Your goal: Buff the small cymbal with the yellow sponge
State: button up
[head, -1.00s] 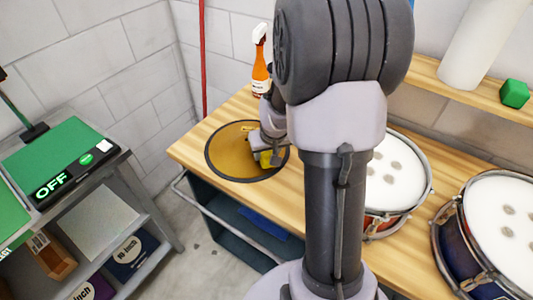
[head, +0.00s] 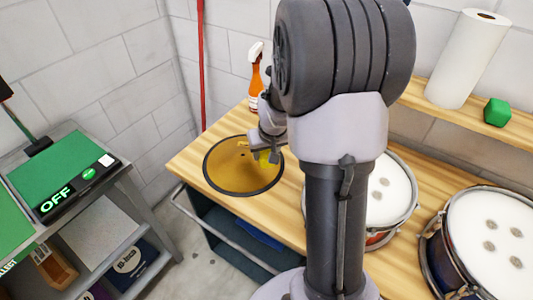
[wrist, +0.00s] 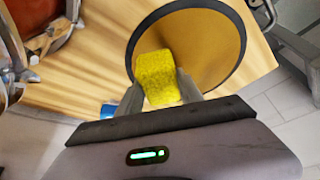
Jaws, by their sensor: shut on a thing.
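The cymbal (head: 228,175) is a golden disc with a dark rim, lying on the wooden bench near its left end. It also shows in the wrist view (wrist: 205,50). My gripper (wrist: 160,92) is shut on the yellow sponge (wrist: 158,70), which sticks out past the fingertips over the cymbal's near part. In the head view my gripper (head: 268,148) is at the cymbal's upper right, with little of the sponge visible. I cannot tell whether the sponge touches the cymbal. My arm hides part of the bench.
An orange spray bottle (head: 255,85) stands behind the cymbal. Drums (head: 390,190) (head: 495,235) stand right on the bench (head: 195,150). A paper roll (head: 467,60) and green block (head: 497,112) sit on a shelf. A green-topped station marked OFF (head: 65,170) is at left.

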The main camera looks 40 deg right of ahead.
jog(key=shift+r+p, duration=0.65)
jog(key=shift+r, duration=0.4)
